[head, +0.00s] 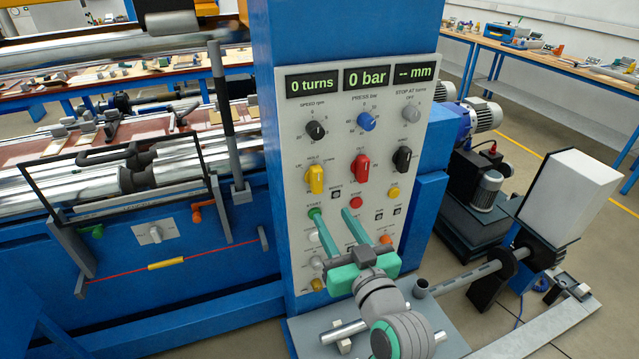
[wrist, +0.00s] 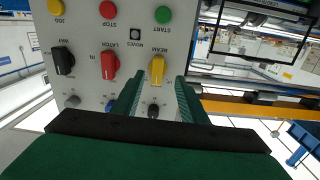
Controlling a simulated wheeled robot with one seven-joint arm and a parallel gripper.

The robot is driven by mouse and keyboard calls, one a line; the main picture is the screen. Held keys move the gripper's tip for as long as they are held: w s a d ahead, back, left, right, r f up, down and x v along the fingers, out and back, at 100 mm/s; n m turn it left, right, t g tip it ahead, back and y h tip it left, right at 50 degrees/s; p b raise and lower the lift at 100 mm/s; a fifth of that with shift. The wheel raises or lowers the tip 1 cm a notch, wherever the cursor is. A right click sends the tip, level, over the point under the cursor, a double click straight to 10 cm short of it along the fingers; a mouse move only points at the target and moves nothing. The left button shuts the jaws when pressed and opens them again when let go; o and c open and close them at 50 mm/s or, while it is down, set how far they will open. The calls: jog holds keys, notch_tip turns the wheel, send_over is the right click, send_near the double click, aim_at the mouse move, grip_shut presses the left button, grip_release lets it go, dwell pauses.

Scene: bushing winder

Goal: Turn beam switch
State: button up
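The beam switch is a yellow knob (head: 316,180) in the left column of the grey control panel (head: 335,130). In the wrist view, which shows the panel upside down, the yellow knob (wrist: 157,70) appears between my fingertips with its label beside it. My gripper (head: 331,212) is open and empty, its two green fingers pointing at the panel. In the head view the fingertips show just below the knob, the left one over the green start button. The wrist view also shows my gripper (wrist: 160,78). No contact with the knob shows; the gap to the panel is hard to judge.
Right of the yellow knob are a red knob (head: 360,168) and a black knob (head: 402,160). Buttons sit around them, including a green start button (wrist: 164,14). A grey upright lever (head: 222,100) stands left of the blue column. A white box (head: 568,197) stands at right.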

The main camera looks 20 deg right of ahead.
aim_at(318, 182)
jog(key=shift+n, duration=0.3)
jog(key=w+r, duration=0.1)
jog(key=w, duration=0.6)
jog(key=w+r, duration=0.1)
jog(key=w, duration=0.2)
jog(key=shift+w+d+r, duration=0.15)
jog(key=shift+w+r, duration=0.15)
jog(key=shift+w, duration=0.1)
grip_shut()
